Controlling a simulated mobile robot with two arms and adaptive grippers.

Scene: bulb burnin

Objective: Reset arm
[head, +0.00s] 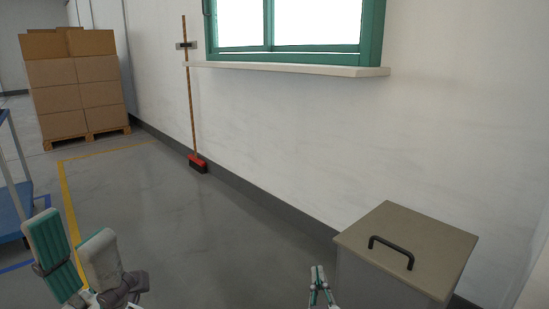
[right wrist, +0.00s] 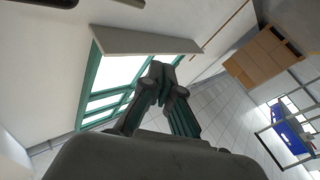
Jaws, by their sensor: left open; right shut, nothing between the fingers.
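My left gripper (head: 85,255) is at the lower left of the head view, its two pads spread apart with nothing between them. My right gripper (head: 319,280) is at the bottom of the head view, just left of the lidded bin. In the right wrist view its fingers (right wrist: 160,80) meet at the tips and hold nothing. Neither gripper touches any object.
A grey bin (head: 410,245) with a black handle stands at the right by the wall. Boxes on a pallet (head: 75,85) stand back left, a blue cart (head: 12,190) at left. The middle floor is clear.

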